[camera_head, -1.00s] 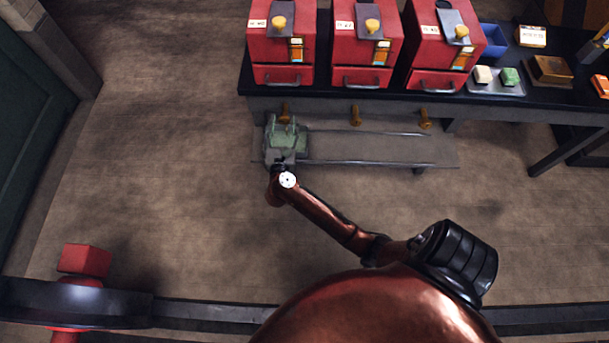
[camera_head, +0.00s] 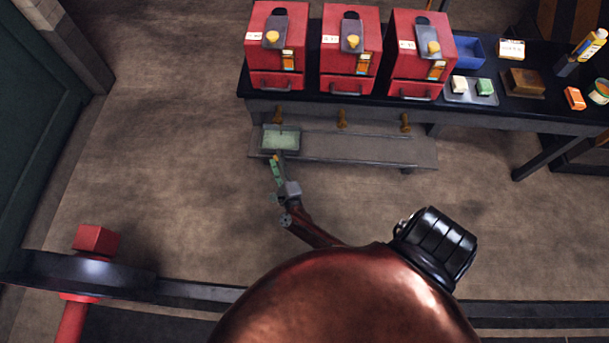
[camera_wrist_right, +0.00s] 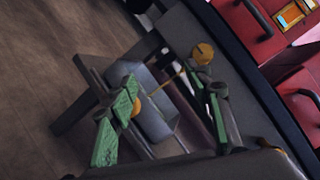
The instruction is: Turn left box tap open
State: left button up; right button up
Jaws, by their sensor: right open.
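Three red boxes stand on the dark table, the left box (camera_head: 276,45) among them. Below the boxes, brass taps stick out under the table's front edge: the left tap (camera_head: 278,115), middle tap (camera_head: 342,118) and right tap (camera_head: 406,122). A shallow tray (camera_head: 298,139) with pale green inside sits below the left tap. My right gripper (camera_head: 276,165) is open and empty, at the tray's near side and apart from the left tap. In the right wrist view its green-padded fingers (camera_wrist_right: 162,80) are spread, with a brass knob (camera_wrist_right: 203,53) beyond them. My left gripper is not in view.
A low grey shelf (camera_head: 365,150) runs under the table (camera_head: 470,118). A red block (camera_head: 96,240) is at lower left. The floor in front is clear.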

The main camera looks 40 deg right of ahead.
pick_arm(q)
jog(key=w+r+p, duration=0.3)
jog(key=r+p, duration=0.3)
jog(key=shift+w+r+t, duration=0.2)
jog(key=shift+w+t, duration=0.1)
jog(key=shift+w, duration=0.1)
pick_arm(e)
jog(key=s+a+f+n+g+y, duration=0.2)
jog(key=s+f+n+y, duration=0.1)
jog(key=s+f+n, duration=0.5)
jog(key=s+a+f+n+g+y, duration=0.2)
jog(key=s+f+n+y, duration=0.2)
jog(key=s+f+n, duration=0.3)
jog(key=shift+s+f+n, duration=0.4)
jog(key=shift+s+f, duration=0.55)
jog(key=shift+f, duration=0.05)
jog(key=shift+a, duration=0.1)
